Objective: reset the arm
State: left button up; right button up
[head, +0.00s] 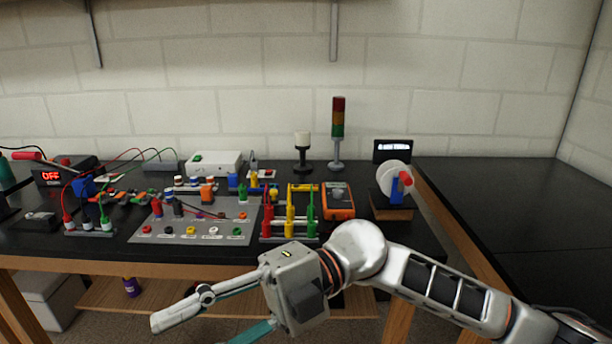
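My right arm (440,285) comes in from the lower right and reaches left across the front of the bench. Its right gripper (205,330) hangs in front of the bench's front edge, pointing to the lower left. One finger shows whole and the other is partly cut off by the bottom of the picture. The fingers stand wide apart with nothing seen between them. My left gripper and arm are not in view.
A black bench (345,243) holds a grey socket panel (150,236), colored plug stands, an orange meter (338,201), a signal tower (337,130) and a white reel (392,178). A bare black bench top (510,195) lies at right. A shelf (160,296) is below.

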jog(key=w+d+r+m+t+y, duration=0.1)
jog(key=w+d+m+t+y, duration=0.2)
jog(key=w+m+t+y, duration=0.8)
jog(key=w+d+f+m+t+h, duration=0.4)
jog(key=d+f+m+t+h, duration=0.1)
jog(key=f+m+t, duration=0.25)
jog(key=w+d+f+m+t+h, duration=0.3)
jog(key=d+f+m+t+h, duration=0.3)
jog(key=m, duration=0.3)
jog(key=s+d+f+m+h, duration=0.1)
jog(key=d+f+m+h, duration=0.25)
jog(key=f, duration=0.55)
jog(key=s+d+f+m+h, duration=0.2)
jog(key=d+f+h, duration=0.25)
jog(key=f, duration=0.35)
jog(key=s+d+f+m+g+h, duration=0.1)
jog(key=s+d+f+g+h, duration=0.1)
jog(key=s+d+f, duration=0.3)
jog(key=s+d+f+m+g+h, duration=0.1)
jog(key=s+d+f+g+h, duration=0.1)
jog(key=s+d+f, duration=0.4)
jog(key=s+f, duration=0.3)
jog(key=f, duration=0.4)
jog(key=shift+s+d+g+p, duration=0.15)
jog(key=shift+s+g+p, duration=0.1)
jog(key=shift+g+p, duration=0.1)
